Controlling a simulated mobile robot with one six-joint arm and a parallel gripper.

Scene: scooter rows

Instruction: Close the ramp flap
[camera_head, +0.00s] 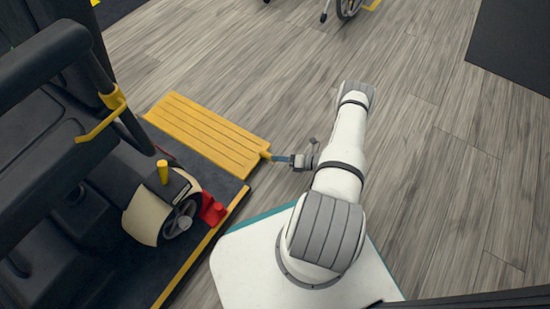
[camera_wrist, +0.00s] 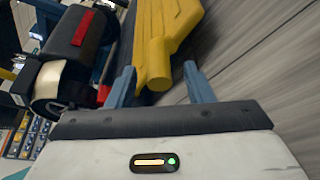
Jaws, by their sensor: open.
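The yellow ramp flap (camera_head: 207,132) lies folded out from the edge of the dark platform, its grooved face up, low over the wooden floor. A yellow knob-like handle (camera_head: 265,154) sticks out from its near right corner. My gripper (camera_head: 270,157) is at that handle, reaching from the right. In the wrist view the handle (camera_wrist: 154,70) of the flap (camera_wrist: 172,25) stands between the two blue fingers of my gripper (camera_wrist: 154,85). The fingers are spread apart, with gaps on both sides of the handle. Whether either finger touches it is hard to tell.
A scooter wheel with a cream fender (camera_head: 145,216) and a red block (camera_head: 212,209) sit on the dark platform (camera_head: 120,270), left of my base. Black seat parts and yellow-marked rails (camera_head: 112,98) rise at the left. Wooden floor (camera_head: 420,150) is clear to the right.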

